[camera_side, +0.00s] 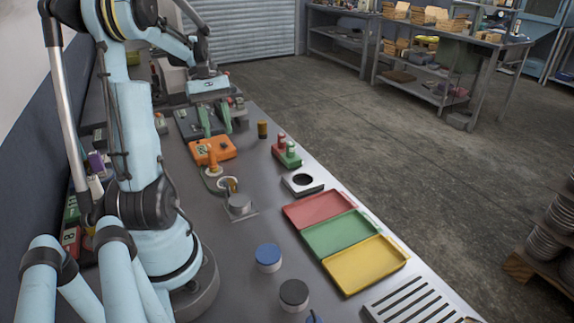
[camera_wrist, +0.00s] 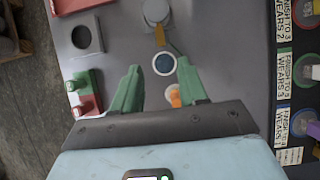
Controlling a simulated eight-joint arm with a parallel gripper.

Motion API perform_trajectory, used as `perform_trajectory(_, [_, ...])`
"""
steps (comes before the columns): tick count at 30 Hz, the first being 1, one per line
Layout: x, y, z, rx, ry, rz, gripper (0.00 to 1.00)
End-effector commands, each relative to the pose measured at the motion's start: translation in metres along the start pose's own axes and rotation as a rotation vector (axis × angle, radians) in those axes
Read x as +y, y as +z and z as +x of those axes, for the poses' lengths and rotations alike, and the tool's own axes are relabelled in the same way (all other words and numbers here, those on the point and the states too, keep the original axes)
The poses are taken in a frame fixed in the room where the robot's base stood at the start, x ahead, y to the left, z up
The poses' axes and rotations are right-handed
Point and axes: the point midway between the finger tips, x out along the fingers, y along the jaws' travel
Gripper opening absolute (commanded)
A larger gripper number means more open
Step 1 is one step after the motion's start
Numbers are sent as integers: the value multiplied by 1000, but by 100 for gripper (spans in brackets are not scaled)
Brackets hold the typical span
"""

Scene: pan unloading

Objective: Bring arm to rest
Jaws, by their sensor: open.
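My gripper (camera_side: 214,124) hangs over the far part of the grey bench in the side view, its two green fingers apart and pointing down. In the wrist view my gripper (camera_wrist: 159,66) is open, with nothing held between the fingers. An orange block with an upright peg (camera_side: 211,150) stands just nearer than the fingers in the side view. A round ring with a dark centre (camera_wrist: 164,64) shows between the fingertips in the wrist view, apparently below them. I cannot tell the exact height of the fingers above the bench.
Red (camera_side: 320,208), green (camera_side: 342,234) and yellow (camera_side: 365,264) trays line the bench's right edge. A blue-topped cylinder (camera_side: 268,257) and a black-topped one (camera_side: 294,294) stand nearer. A green-and-red peg block (camera_side: 287,153) and holed grey block (camera_side: 302,181) stand beyond the trays.

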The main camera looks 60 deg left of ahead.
Motion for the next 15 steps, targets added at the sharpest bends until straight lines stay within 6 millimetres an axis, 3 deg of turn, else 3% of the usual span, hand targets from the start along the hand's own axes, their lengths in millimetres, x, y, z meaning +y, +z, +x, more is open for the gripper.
perform_trajectory(11, [0, 0, -2, 1, 0, 2, 43])
perform_trajectory(15, [11, 11, 3, 42, -10, 64, 43])
